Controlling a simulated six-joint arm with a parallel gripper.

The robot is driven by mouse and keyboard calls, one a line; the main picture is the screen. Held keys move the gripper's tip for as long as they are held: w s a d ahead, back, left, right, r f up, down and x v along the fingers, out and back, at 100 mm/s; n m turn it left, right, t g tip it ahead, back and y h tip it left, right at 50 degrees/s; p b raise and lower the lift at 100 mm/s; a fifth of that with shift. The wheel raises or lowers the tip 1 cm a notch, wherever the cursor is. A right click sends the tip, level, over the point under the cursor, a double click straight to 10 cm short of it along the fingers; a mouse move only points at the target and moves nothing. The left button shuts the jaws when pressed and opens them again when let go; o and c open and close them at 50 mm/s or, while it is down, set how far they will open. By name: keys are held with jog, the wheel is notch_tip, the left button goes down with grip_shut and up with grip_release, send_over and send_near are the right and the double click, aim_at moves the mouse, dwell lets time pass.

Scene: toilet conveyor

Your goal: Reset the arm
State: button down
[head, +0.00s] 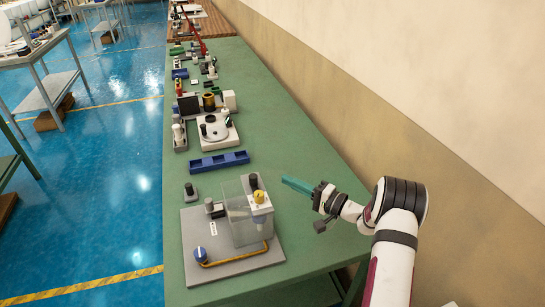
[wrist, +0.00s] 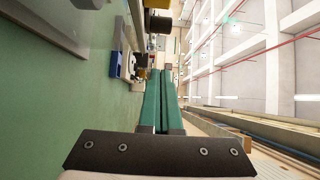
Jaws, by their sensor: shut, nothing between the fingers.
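My gripper (head: 298,184) is at the right end of the green table in the head view, held above the table near the wall. Its two green fingers are shut together with nothing between them. In the wrist view the fingers (wrist: 160,100) lie side by side and point away along the table. The gripper is to the right of the clear tank (head: 243,220) and apart from it.
A blue tray (head: 219,160) lies beyond the base plate, and a small grey piece with a black knob (head: 190,190) is left of the tank. Several devices, including a white turntable unit (head: 213,132), line the table (head: 290,150) farther back. The beige wall (head: 430,110) runs along the right.

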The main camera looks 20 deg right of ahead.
jog(key=s+a+r+g, duration=0.1)
jog(key=a+r, duration=0.1)
jog(key=a, duration=0.1)
jog(key=s+a+r+n+g+y, duration=0.1)
jog(key=a+r+g, duration=0.1)
jog(key=a, duration=0.1)
jog(key=s+a+r+n+g+y, duration=0.1)
jog(key=a, duration=0.2)
jog(key=shift+s+a+r+g, duration=0.1)
jog(key=shift+s+r+g, duration=0.05)
jog(key=shift+r+g, duration=0.25)
jog(key=s+a+r+n+g+h, duration=0.25)
jog(key=s+a+g, duration=0.35)
jog(key=s, duration=0.5)
jog(key=s+a+r+n+g+h, duration=0.1)
jog(key=s+a+r+g, duration=0.25)
jog(key=s+a, duration=0.5)
jog(key=s+d+f+h, duration=0.2)
jog(key=s+d+h, duration=0.1)
jog(key=s, duration=0.5)
jog(key=s+d+f+h, duration=0.1)
jog(key=s+d+h, duration=0.2)
jog(key=s, duration=0.6)
jog(key=shift+s+d+f+h, duration=0.25)
jog(key=shift+d+f+h, duration=0.15)
jog(key=shift+h, duration=0.25)
jog(key=c, duration=1.6)
grip_release()
jog(key=shift+g, duration=0.25)
